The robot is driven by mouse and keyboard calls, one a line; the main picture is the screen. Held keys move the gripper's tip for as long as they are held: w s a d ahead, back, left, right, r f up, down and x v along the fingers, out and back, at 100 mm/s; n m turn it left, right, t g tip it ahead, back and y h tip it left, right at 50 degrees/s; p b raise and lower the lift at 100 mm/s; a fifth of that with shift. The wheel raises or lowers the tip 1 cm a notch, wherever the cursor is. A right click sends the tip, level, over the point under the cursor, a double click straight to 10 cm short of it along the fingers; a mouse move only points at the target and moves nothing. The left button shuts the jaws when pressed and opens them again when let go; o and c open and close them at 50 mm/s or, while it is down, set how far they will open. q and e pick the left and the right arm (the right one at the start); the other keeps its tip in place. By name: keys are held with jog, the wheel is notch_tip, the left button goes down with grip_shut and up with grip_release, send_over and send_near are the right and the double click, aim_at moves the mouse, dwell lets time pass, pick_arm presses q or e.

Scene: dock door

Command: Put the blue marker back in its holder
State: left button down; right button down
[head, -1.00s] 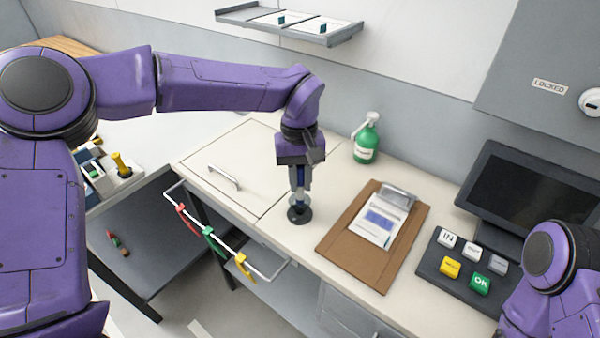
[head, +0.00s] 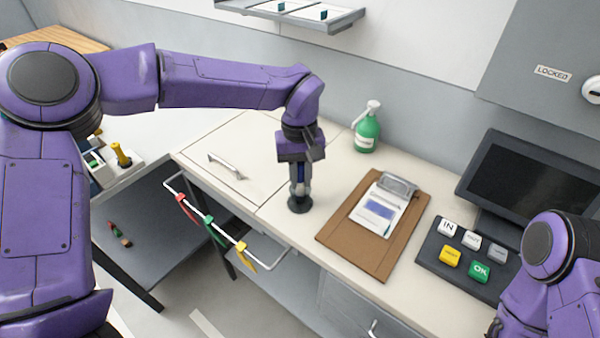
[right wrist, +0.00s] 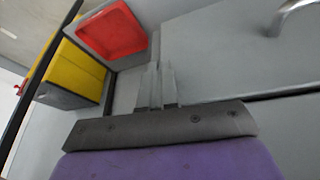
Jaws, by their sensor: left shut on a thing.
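The blue marker (head: 300,172) stands upright between the fingers of my left gripper (head: 300,183), mostly hidden by them. The round dark holder (head: 299,204) sits on the light counter directly below, and the marker's lower end is at or in it; I cannot tell how deep. My left gripper is shut on the marker, just above the holder. My right gripper (right wrist: 155,88) shows in the right wrist view, pointing toward a grey cabinet front; its fingers look close together, but I cannot tell whether they are fully shut.
A brown clipboard (head: 345,246) with papers lies right of the holder. A green pump bottle (head: 367,131) stands behind. A button panel (head: 433,262) and a dark screen (head: 530,190) are at the right. A rail (head: 225,231) with coloured tags runs along the counter front.

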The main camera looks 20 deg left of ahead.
pick_arm(q)
jog(key=shift+f, duration=0.35)
jog(key=c, duration=0.9)
grip_release()
jog(key=shift+c, duration=0.2)
jog(key=r, duration=0.7)
jog(key=w+r+b, duration=0.1)
jog(key=r, duration=0.2)
jog(key=shift+a+r, duration=0.15)
jog(key=shift+a, duration=0.1)
